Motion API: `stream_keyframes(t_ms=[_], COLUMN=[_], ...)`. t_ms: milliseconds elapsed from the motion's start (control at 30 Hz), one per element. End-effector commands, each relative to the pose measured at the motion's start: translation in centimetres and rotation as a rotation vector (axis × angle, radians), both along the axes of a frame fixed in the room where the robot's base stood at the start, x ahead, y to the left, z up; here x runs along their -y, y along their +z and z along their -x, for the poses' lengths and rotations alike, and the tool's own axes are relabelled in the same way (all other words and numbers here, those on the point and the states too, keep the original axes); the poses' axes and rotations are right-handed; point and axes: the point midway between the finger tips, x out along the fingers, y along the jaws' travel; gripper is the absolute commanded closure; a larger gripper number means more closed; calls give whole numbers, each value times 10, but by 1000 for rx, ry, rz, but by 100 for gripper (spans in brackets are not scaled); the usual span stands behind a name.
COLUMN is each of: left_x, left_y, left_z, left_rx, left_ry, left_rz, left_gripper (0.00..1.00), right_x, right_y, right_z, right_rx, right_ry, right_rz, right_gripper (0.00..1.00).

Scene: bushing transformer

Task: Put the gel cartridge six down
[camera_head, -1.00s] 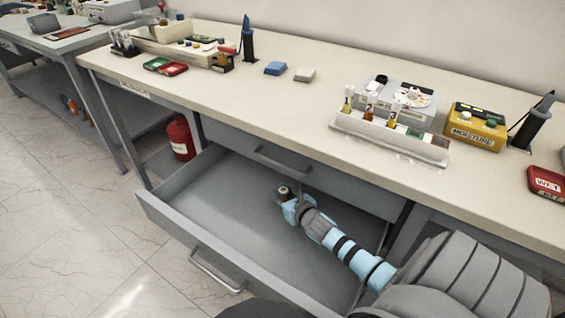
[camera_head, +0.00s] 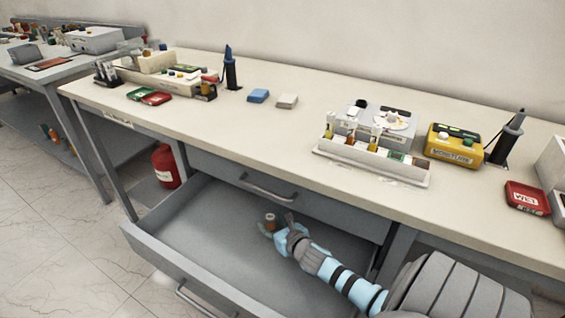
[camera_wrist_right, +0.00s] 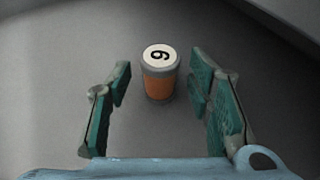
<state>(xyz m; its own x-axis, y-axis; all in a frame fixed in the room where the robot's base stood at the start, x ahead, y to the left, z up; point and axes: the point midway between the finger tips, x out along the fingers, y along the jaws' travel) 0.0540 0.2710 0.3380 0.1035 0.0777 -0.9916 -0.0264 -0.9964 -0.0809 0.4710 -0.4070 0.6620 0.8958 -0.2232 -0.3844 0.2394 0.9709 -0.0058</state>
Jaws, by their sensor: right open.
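The gel cartridge six (camera_wrist_right: 158,78) is a small orange cylinder with grey bands and a white top marked with a digit. It stands upright on the grey floor of the open drawer (camera_head: 200,225). In the head view the cartridge (camera_head: 270,220) shows just beyond the fingers of my right gripper (camera_head: 271,230). In the right wrist view my right gripper (camera_wrist_right: 165,100) is open, its green-padded fingers on either side of the cartridge with gaps between. My left gripper is not in view.
The bench top (camera_head: 230,115) above the drawer holds a vial rack (camera_head: 370,160), a yellow moisture meter (camera_head: 454,145) and a red WET tray (camera_head: 526,197). A red extinguisher (camera_head: 165,167) stands left behind the drawer. Most of the drawer floor is bare.

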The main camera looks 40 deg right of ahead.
Motion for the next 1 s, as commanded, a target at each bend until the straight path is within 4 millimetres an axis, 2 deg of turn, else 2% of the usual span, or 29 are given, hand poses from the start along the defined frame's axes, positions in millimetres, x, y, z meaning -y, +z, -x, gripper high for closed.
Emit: stream_keyframes(t_ms=[33, 200, 367, 500, 1000], left_x=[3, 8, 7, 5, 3], left_y=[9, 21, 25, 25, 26], left_z=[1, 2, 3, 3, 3], left_rx=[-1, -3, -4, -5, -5], left_ry=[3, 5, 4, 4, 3], left_rz=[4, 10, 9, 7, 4], left_gripper=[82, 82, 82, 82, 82], right_x=[-3, -14, -20, -21, -22], right_y=[9, 27, 36, 38, 38], right_z=[12, 55, 80, 86, 86], right_rx=[-2, -3, -1, 1, 0], right_ry=[3, 2, 0, -1, -3], right_rz=[1, 2, 0, -2, -9], right_gripper=[53, 53, 53, 53, 53])
